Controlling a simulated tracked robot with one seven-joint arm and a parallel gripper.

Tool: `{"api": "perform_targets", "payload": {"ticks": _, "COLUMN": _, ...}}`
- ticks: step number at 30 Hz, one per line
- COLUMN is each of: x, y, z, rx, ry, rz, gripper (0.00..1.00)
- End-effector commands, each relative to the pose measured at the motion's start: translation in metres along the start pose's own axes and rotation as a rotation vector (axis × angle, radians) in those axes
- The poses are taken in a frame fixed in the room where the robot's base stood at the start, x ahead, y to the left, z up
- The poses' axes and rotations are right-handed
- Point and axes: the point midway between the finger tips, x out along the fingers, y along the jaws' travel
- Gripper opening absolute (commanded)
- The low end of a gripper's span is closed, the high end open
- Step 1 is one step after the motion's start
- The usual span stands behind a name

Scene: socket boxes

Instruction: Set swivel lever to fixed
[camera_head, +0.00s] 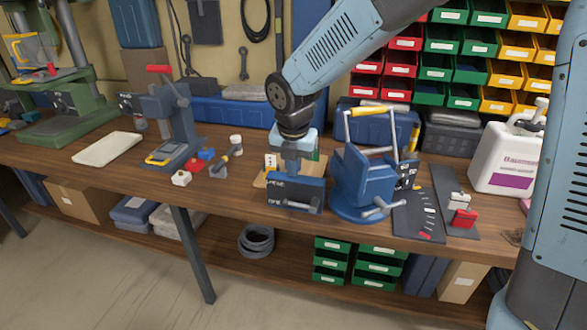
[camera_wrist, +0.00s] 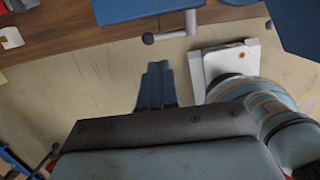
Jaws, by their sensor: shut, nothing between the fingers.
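A blue swivel-base device (camera_head: 365,180) stands near the bench's front edge with a grey lever (camera_head: 380,207) low on its front side. Left of it is a blue vise-like block (camera_head: 283,184) with white lettering. A grey bar handle at its front also shows in the wrist view, ending in a dark knob (camera_wrist: 148,38). I cannot tell for certain which one is the swivel lever, or read its setting. My gripper (camera_head: 291,170) points down by the lettered block, left of the swivel-base device. In the wrist view its fingers (camera_wrist: 157,82) are together and empty.
A drill-press-like tool (camera_head: 165,120) and small parts stand to the left. A dark plate (camera_head: 418,215) and a white canister (camera_head: 505,160) are to the right. Coloured bins (camera_head: 460,40) line the back wall.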

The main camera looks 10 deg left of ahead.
Motion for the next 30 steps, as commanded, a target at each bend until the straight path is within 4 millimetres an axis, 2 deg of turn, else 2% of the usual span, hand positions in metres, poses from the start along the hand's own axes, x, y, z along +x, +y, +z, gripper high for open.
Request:
{"api": "perform_targets", "payload": {"ticks": 3, "x": 0.023, "y": -0.001, "z": -0.001, "rx": -0.001, "ry": 0.004, "rz": -0.004, "gripper": 0.00}}
{"api": "perform_targets", "payload": {"ticks": 12, "x": 0.075, "y": 0.000, "z": -0.001, "rx": 0.000, "ry": 0.003, "rz": -0.003, "gripper": 0.00}}
{"api": "perform_targets", "payload": {"ticks": 18, "x": 0.101, "y": 0.000, "z": -0.001, "rx": 0.001, "ry": 0.001, "rz": -0.001, "gripper": 0.00}}
{"api": "perform_targets", "payload": {"ticks": 24, "x": 0.112, "y": 0.000, "z": 0.000, "rx": 0.002, "ry": 0.000, "rz": 0.001, "gripper": 0.00}}
{"api": "perform_targets", "payload": {"ticks": 30, "x": 0.113, "y": 0.000, "z": 0.000, "rx": 0.002, "ry": -0.001, "rz": 0.001, "gripper": 0.00}}
